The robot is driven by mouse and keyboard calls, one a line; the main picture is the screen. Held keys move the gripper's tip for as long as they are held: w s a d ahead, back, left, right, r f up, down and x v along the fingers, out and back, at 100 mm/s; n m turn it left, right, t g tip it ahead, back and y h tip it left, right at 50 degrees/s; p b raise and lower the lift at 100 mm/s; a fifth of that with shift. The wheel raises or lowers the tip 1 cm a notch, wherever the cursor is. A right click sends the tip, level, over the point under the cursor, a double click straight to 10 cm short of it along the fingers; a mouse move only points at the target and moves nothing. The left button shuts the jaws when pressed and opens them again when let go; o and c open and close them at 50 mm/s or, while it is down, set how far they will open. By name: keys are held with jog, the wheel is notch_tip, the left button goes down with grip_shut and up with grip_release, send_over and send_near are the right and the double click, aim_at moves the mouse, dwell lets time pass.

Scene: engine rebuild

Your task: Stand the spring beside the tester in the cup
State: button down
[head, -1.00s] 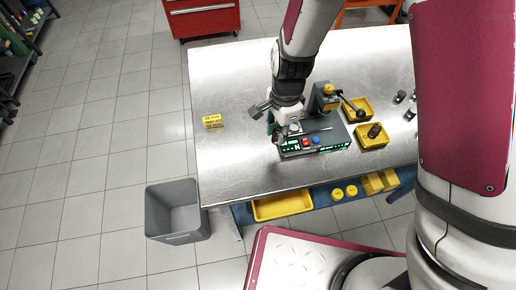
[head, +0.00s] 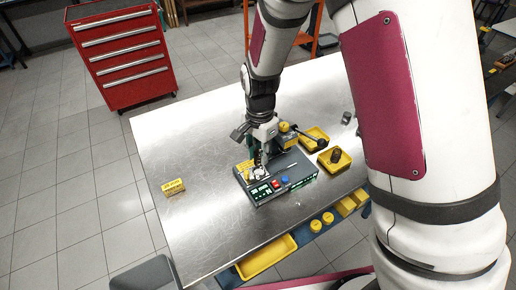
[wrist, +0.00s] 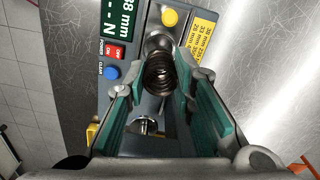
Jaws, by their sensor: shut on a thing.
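The tester (head: 285,187) is a grey box on the steel table with a green display, red and blue buttons and a lever at its back. Its round metal cup (head: 258,174) is on the left part of its top; it also shows in the wrist view (wrist: 157,42). My gripper (wrist: 160,82) points down over the tester and is shut on a dark coil spring (wrist: 158,74). In the wrist view the spring lies between the green fingers and overlaps the cup's near edge. I cannot tell whether its lower end touches the cup.
A yellow label block (head: 173,187) stands alone at the table's left. Two yellow trays (head: 345,167) sit right of the tester, the nearer holding a dark part. The table's front left is clear.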

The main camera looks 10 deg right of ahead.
jog(key=shift+f+b, duration=0.45)
jog(key=shift+f, duration=1.4)
jog(key=c, duration=1.3)
grip_release()
jog(key=shift+r, duration=5.95)
